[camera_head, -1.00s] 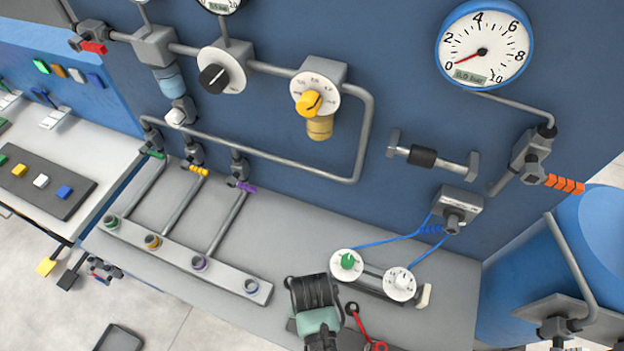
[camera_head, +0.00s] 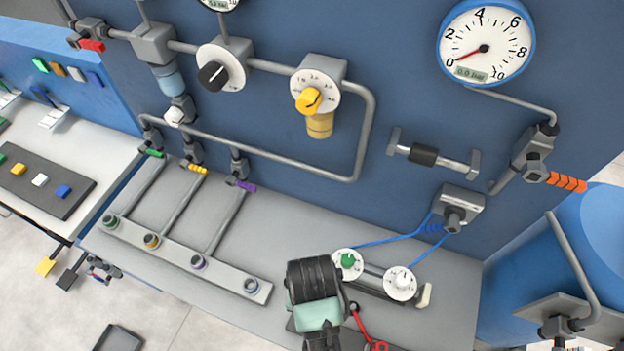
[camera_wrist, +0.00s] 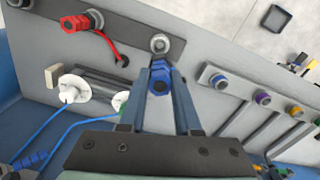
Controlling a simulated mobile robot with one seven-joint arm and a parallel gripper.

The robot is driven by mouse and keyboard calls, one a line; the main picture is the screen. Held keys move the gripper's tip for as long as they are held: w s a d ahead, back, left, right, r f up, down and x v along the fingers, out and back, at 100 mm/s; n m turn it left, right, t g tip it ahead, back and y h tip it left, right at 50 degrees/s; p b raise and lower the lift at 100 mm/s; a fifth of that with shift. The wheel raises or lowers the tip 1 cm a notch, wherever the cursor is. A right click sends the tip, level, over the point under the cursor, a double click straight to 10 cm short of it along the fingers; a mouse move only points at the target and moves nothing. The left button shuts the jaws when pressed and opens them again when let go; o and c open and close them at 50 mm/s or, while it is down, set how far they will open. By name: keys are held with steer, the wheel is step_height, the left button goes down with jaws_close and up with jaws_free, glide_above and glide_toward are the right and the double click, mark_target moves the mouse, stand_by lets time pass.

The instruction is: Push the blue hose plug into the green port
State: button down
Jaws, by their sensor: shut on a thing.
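My gripper (camera_wrist: 160,70) is shut on a blue plug (camera_wrist: 160,84), which sits between its two fingertips in the wrist view. A silver round socket (camera_wrist: 160,43) on a dark plate is just beyond the plug; I cannot tell whether they touch. In the head view my gripper (camera_head: 314,290) is at the bottom middle, and its own wrist hides the fingers and plug. The green-ringed port (camera_head: 110,222) is at the far left end of the grey port bar (camera_head: 176,255), well left of my gripper.
The same bar has yellow (camera_head: 152,241), purple (camera_head: 199,263) and blue (camera_head: 251,286) ringed ports. A red plug (camera_wrist: 76,22) with a red hose is close by. White dials (camera_head: 400,283) with thin blue lines stand right of my gripper. Pipes rise behind the bar.

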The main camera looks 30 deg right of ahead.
steer(key=shift+r+p, duration=4)
steer(key=shift+p, duration=0.3)
steer(key=shift+f, duration=0.1)
